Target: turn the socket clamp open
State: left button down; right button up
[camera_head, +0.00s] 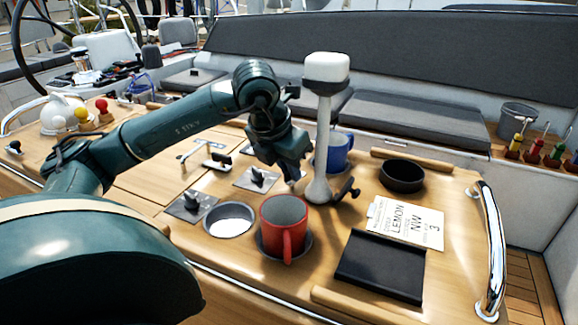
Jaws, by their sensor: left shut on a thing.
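A white post (318,140) with a block-shaped white head stands upright on the wooden cockpit table. A black knob with a short lever (347,189), which looks like the socket clamp, sticks out at the right of the post's foot. My left gripper (293,178) points down just left of the post, low over the table. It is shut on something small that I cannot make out. The clamp's lever shows apart from its fingers, on the other side of the post. My right gripper is not in view.
A red mug (284,225) and a round metal-rimmed recess (230,220) are in front. A blue mug (340,152) stands behind the post. A black bowl (402,176), a lettered card (410,222) and a black tray (382,264) lie right. Black knobs on plates (257,178) are left.

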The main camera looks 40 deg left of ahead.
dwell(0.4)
pick_arm(q)
jog(key=c, duration=1.5)
grip_release()
jog(key=p+v, duration=0.1)
jog(key=v, duration=1.2)
jog(key=shift+d+p, duration=0.15)
jog(key=shift+p, duration=0.15)
jog(key=shift+r, duration=0.1)
